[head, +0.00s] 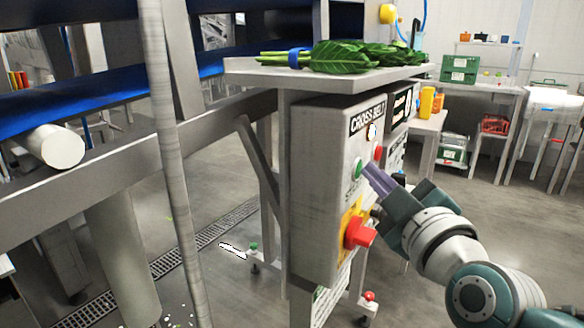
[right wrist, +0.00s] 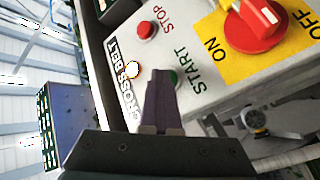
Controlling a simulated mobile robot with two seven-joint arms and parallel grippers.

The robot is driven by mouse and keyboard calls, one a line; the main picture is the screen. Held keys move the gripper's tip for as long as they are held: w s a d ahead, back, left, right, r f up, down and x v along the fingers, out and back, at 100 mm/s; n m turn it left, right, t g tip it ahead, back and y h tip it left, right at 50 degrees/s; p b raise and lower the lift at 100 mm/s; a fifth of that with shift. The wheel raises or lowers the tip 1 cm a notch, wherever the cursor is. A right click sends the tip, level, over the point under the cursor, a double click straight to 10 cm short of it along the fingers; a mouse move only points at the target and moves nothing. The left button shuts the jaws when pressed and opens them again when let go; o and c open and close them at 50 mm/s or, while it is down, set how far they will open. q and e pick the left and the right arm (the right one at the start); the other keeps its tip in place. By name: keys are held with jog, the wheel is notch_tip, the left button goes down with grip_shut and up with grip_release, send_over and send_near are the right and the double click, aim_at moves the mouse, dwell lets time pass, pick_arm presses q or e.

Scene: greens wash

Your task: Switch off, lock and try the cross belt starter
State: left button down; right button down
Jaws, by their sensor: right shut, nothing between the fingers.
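The cross belt starter (head: 318,190) is a grey box labelled CROSS BELT under a steel shelf. Its face carries a white lamp (right wrist: 132,69), a red STOP button (right wrist: 146,31) and a green START button (head: 357,168). Lower down is a red rotary switch (head: 360,234) on a yellow ON/OFF plate (right wrist: 231,36); I cannot tell for sure which way it points. My right gripper (head: 370,170) is shut and empty, its fingertips at the START button. In the right wrist view the fingers (right wrist: 160,82) partly cover that button; contact is unclear. No lock is recognisable. My left gripper is out of view.
Leafy greens (head: 345,57) with a blue band lie on the steel shelf (head: 270,72) above the box. A blue conveyor belt (head: 100,88) and an upright post (head: 165,150) stand left. Orange containers (head: 428,102) stand on a table behind. The floor at right is open.

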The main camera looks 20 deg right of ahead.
jog(key=shift+s+d, duration=0.1)
jog(key=shift+s+d+p, duration=0.4)
jog(key=shift+s+d, duration=0.05)
jog(key=shift+s, duration=0.05)
dwell(0.3)
jog(key=shift+s+d+p, duration=0.4)
jog(key=shift+s+d, duration=0.4)
jog(key=shift+s, duration=0.2)
jog(key=shift+s+d+p, duration=0.35)
jog(key=shift+s+d, duration=0.45)
jog(key=shift+s, duration=0.15)
